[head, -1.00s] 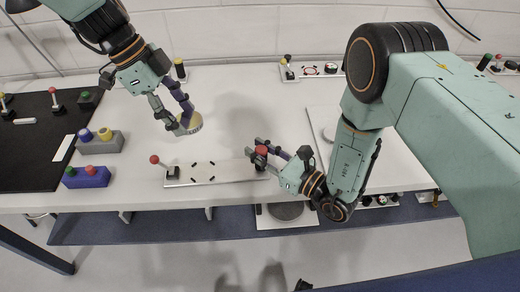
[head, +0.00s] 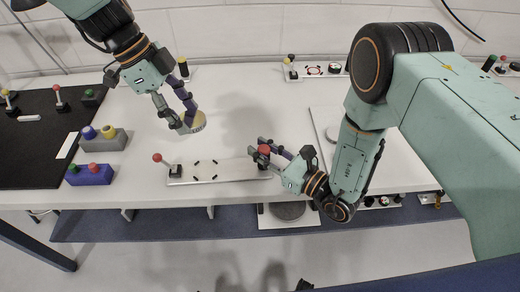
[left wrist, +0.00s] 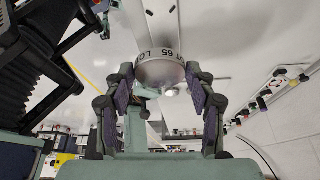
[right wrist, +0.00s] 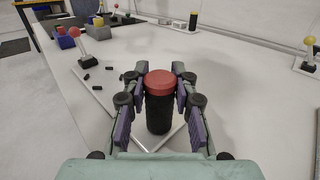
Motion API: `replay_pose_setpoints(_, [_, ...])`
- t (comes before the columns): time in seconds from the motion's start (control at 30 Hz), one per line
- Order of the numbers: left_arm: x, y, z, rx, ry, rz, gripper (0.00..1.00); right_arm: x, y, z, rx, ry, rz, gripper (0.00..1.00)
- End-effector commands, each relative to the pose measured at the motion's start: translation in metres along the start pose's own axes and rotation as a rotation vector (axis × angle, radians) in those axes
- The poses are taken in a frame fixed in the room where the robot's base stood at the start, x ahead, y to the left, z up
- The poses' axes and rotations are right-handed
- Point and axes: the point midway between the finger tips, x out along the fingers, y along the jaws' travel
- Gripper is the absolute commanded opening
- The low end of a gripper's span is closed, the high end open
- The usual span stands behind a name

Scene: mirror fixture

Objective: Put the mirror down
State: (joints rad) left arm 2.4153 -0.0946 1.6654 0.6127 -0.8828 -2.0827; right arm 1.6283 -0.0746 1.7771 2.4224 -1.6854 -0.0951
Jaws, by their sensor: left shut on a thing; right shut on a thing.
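The mirror appears to be the small round piece with a lettered rim (head: 197,122), in the head view over the white bench. My left gripper (head: 184,124) is shut on it. In the left wrist view the silvery mirror (left wrist: 160,68) sits between the fingers (left wrist: 160,84). I cannot tell whether it touches the bench. My right gripper (head: 263,154) is shut on a black knob with a red top (right wrist: 160,84), at the right end of a pale fixture plate (head: 232,170). The plate has several short black marks and a red-ball lever (head: 157,157) at its left end.
A grey block (head: 108,144) and a blue block (head: 90,178) with coloured buttons stand left of the plate. A black mat (head: 30,150) lies at the far left. Other control panels (head: 318,69) stand along the back.

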Motion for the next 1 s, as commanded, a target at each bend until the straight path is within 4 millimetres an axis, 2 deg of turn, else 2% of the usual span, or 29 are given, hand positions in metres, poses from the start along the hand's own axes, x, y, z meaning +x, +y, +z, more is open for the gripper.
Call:
replay_pose_setpoints(0.2, [0.043,0.001,0.016,-0.026,0.004,-0.006,0.21,0.0,0.0,0.001,0.0,-0.004,0.0,0.0])
replay_pose_setpoints(0.53, [0.099,0.002,0.039,-0.038,0.003,-0.012,0.21,0.0,0.0,0.001,0.0,-0.003,0.0,0.0])
replay_pose_setpoints(0.63, [0.111,0.002,0.045,-0.037,0.002,-0.014,0.21,0.0,0.0,0.001,0.0,-0.003,0.0,0.0])
replay_pose_setpoints(0.87, [0.126,0.001,0.051,-0.037,0.003,-0.014,0.21,0.0,0.0,0.001,0.0,-0.003,0.0,0.0])
replay_pose_setpoints(1.0, [0.145,0.002,0.058,-0.038,0.002,-0.012,0.21,0.0,0.0,0.001,0.0,-0.003,0.0,0.0])
